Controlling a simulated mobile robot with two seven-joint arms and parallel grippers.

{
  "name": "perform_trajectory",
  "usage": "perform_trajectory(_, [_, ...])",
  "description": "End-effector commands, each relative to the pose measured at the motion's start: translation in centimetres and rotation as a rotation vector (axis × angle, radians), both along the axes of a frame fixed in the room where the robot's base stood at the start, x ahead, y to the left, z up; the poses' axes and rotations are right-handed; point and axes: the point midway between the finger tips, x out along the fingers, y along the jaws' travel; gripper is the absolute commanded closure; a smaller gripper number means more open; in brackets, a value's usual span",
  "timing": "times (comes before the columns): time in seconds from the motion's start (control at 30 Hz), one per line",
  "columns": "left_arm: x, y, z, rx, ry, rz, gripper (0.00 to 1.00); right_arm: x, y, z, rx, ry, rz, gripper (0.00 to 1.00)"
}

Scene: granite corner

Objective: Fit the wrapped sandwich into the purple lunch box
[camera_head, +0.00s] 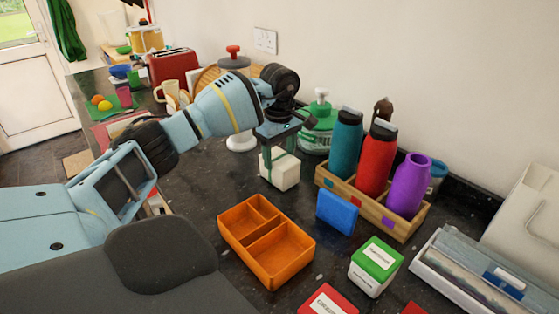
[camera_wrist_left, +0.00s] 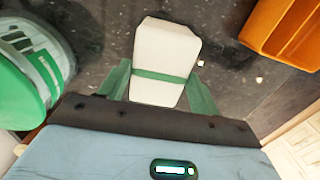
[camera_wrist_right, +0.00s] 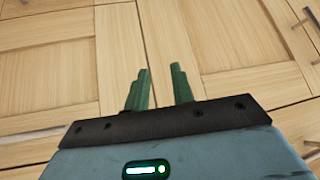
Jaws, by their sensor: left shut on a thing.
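The wrapped sandwich (camera_head: 284,174) is a white block with a green band; it also shows in the left wrist view (camera_wrist_left: 166,50). My left gripper (camera_head: 279,152) is shut on it from above, one finger on each side. I cannot tell whether its underside touches the counter. The only divided lunch box in view is orange (camera_head: 295,243), not purple. It is open, its visible compartments are empty, and it stands in front of the sandwich; its corner shows in the left wrist view (camera_wrist_left: 262,47). My right gripper (camera_wrist_right: 160,88) is open and empty, facing wooden cabinet doors.
A wooden crate (camera_head: 402,229) holds teal, red and purple bottles at right. A blue block (camera_head: 337,212) leans before it. A green-topped box (camera_head: 373,268) and a red one (camera_head: 328,300) stand in front. A green-and-white dispenser (camera_head: 320,118) is behind my left gripper.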

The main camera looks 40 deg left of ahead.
Motion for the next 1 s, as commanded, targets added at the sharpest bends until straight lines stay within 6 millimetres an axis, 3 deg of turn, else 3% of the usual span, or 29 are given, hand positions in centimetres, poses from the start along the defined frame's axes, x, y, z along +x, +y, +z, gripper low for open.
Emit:
perform_trajectory(0.53, [0.1, -0.1, 8.7, -0.001, -0.004, -0.001, 0.79, 0.2, 0.0, -0.1, 0.0, -0.003, 0.001, 0.76])
perform_trajectory(0.7, [0.0, 0.0, 9.8, -0.001, -0.001, 0.0, 0.79, 0.4, 0.0, -0.1, 0.0, -0.006, 0.0, 0.76])
perform_trajectory(1.0, [0.0, 0.0, 9.9, -0.001, 0.0, 0.0, 0.79, 0.4, 0.0, -0.1, 0.0, -0.006, 0.0, 0.76])
